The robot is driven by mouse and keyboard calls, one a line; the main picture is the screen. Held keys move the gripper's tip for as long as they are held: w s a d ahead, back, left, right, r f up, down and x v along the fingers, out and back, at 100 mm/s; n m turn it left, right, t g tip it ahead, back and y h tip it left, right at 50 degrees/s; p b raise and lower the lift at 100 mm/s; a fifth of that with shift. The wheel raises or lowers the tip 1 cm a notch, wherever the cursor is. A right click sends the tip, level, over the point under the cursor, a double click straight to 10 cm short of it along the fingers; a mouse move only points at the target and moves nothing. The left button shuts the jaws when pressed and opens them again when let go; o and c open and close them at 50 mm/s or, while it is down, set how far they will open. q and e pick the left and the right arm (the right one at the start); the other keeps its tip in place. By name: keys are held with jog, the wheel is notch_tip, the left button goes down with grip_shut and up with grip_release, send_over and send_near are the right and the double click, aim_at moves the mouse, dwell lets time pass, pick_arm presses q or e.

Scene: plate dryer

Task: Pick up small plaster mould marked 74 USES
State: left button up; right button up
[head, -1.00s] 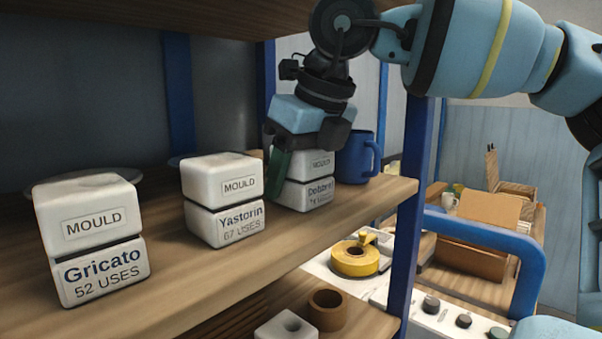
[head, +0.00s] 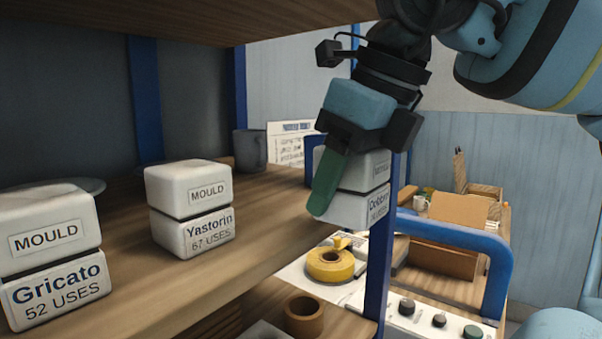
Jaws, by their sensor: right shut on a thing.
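The small white plaster mould (head: 362,189) is in my right gripper (head: 345,165), clear of the shelf's right end beside the blue post. Its lower label starts "Debbr" or similar; the uses number is too small to read surely. My right gripper is shut on it from above, with a green finger along its left side. The finger and gripper body hide part of the mould, which hangs slightly tilted. My left gripper is not in view.
Moulds marked Yastorin 67 USES (head: 191,209) and Gricato 52 USES (head: 52,254) stand on the wooden shelf (head: 150,290). A grey mug (head: 250,150) stands behind. A blue post (head: 381,250) and blue rail (head: 470,238) are close. Yellow tape (head: 330,266) lies below.

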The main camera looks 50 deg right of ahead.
jog(key=s, duration=0.6)
jog(key=shift+s+d, duration=0.3)
jog(key=shift+s, duration=0.1)
